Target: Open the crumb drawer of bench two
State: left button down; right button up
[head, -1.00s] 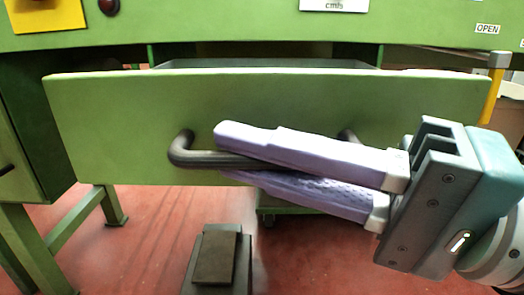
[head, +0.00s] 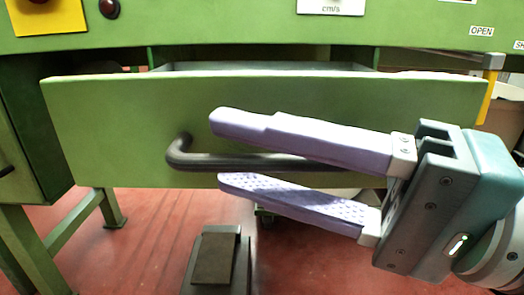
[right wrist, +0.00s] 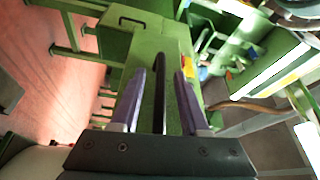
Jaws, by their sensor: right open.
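The green crumb drawer (head: 110,125) of the bench (head: 230,30) stands pulled out, with a dark gap and its tray edge (head: 265,66) showing behind its front. Its dark bar handle (head: 195,160) runs across the lower front. My right gripper (head: 225,152) is open, one lilac finger above the bar and one below, with the bar between them and clear space around it. In the right wrist view the handle (right wrist: 159,95) lies between the two spread fingers of my right gripper (right wrist: 162,75). The handle's right end is hidden behind the upper finger. My left gripper is not in view.
A pedal-like block (head: 213,258) stands on the red floor (head: 150,240) below the drawer. A green bench leg (head: 70,225) is at the left. A yellow post (head: 491,88) and a pale bin (head: 508,95) are at the right.

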jog(key=v, duration=1)
jog(key=shift+p, duration=0.35)
jog(key=s+a+r+n+g+h+p, duration=0.1)
jog(key=s+r+n+g+h+p, duration=0.2)
jog(key=r+p, duration=1.1)
jog(key=s+a+r+n+g+h+p, duration=0.1)
jog(key=s+r+n+h+p, duration=0.35)
jog(key=p, duration=1.75)
jog(key=s+d+r+m+h+p, duration=0.15)
jog(key=d+r+h+p, duration=0.4)
jog(key=r+p, duration=0.75)
jog(key=s+d+r+m+h+p, duration=0.15)
jog(key=d+r+h+p, duration=0.35)
jog(key=r+p, duration=0.8)
notch_tip(320, 180, up, 34)
jog(key=p, duration=3.3)
jog(key=shift+w+d+t+y+p, duration=0.25)
jog(key=shift+d+t+y+p, duration=0.05)
jog(key=shift+d+y+p, duration=0.1)
